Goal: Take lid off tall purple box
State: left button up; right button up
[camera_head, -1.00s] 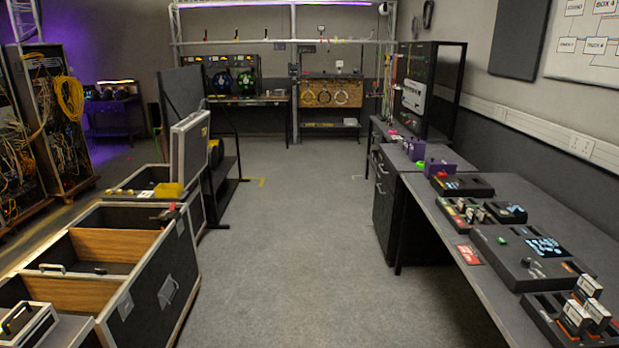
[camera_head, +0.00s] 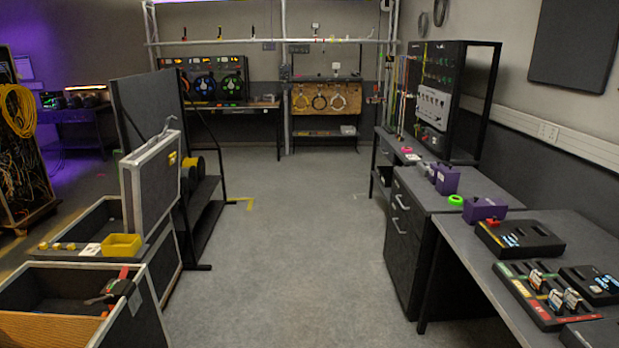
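A tall purple box (camera_head: 447,180) stands on the grey drawer cabinet's top (camera_head: 470,190) at the right. A second, lower-looking purple box (camera_head: 485,209) with a dark knob-like top stands nearer on the same surface. A small greyish-purple item (camera_head: 433,171) sits just left of the tall box. Whether the tall box's lid is a separate piece is too small to tell. Neither of my grippers shows in the view.
A bright green ring (camera_head: 455,200) lies beside the boxes. The desk (camera_head: 470,268) with black device trays is at the near right. Open road cases (camera_head: 150,300) line the left. The grey floor (camera_head: 290,240) between them is clear.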

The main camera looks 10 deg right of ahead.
aim_at(450, 169)
jog(key=i+j, duration=0.1)
jog(key=i, duration=1.75)
jog(key=l+z, duration=0.05)
jog(key=l, duration=0.05)
